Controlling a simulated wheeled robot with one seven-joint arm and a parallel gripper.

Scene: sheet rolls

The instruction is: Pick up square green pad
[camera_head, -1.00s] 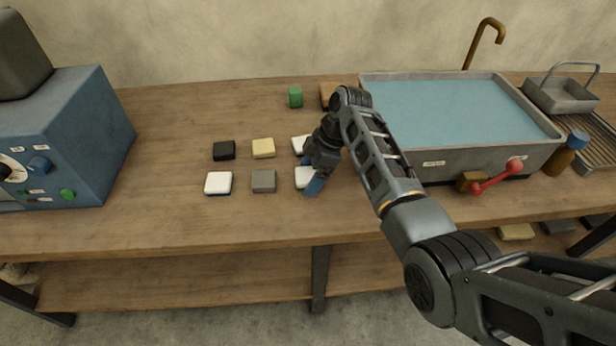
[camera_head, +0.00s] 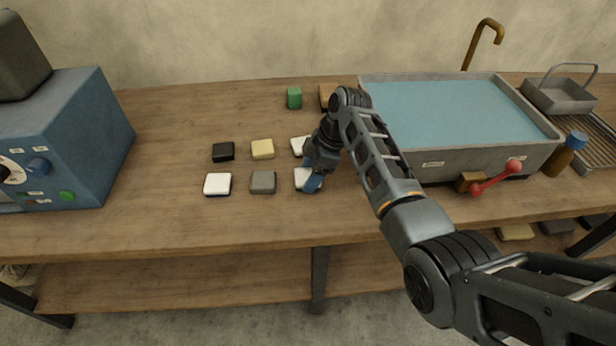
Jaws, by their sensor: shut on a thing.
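No flat green pad shows among the pads on the table. The only loose green thing is a small upright green block (camera_head: 294,98) near the back, left of the sink and apart from my gripper. My gripper (camera_head: 311,183) is low over the front right of the pad group, its blue fingertips shut on the right side of a white pad (camera_head: 300,177). The fingers and wrist hide part of this pad, and I cannot tell whether it is off the table. Another white pad (camera_head: 297,146) lies just behind, partly covered by my wrist.
Nearby lie a black pad (camera_head: 223,152), a cream pad (camera_head: 262,149), a white pad (camera_head: 217,184) and a grey pad (camera_head: 263,182). A water-filled sink (camera_head: 450,160) with a red lever (camera_head: 497,178) stands right, a blue machine (camera_head: 75,135) left. Table space between machine and pads is clear.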

